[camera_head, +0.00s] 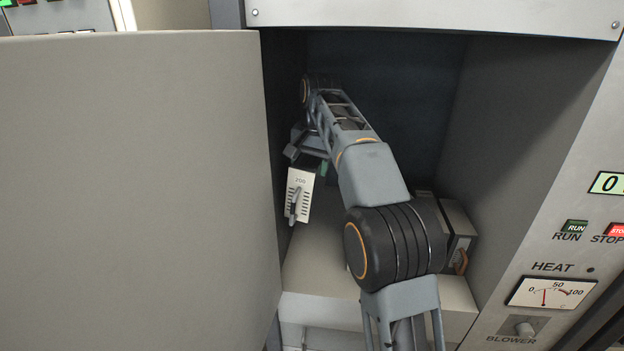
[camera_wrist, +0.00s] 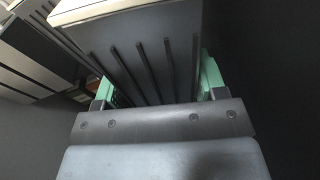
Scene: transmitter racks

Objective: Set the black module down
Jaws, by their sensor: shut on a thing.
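In the wrist view, the black module (camera_wrist: 150,50) shows as a dark finned body between the green finger pads of my gripper (camera_wrist: 155,80). My gripper is shut on it. A pale edge runs along its far end. In the head view, my gripper (camera_head: 312,158) is inside the open cabinet, near its left wall.
The cabinet shelf (camera_head: 315,265) has bare room at front left. Another box with an orange handle (camera_head: 461,262) stands at the right, partly behind my arm. The open door (camera_head: 140,190) fills the left. Pale-faced units (camera_wrist: 35,60) show at the left in the wrist view.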

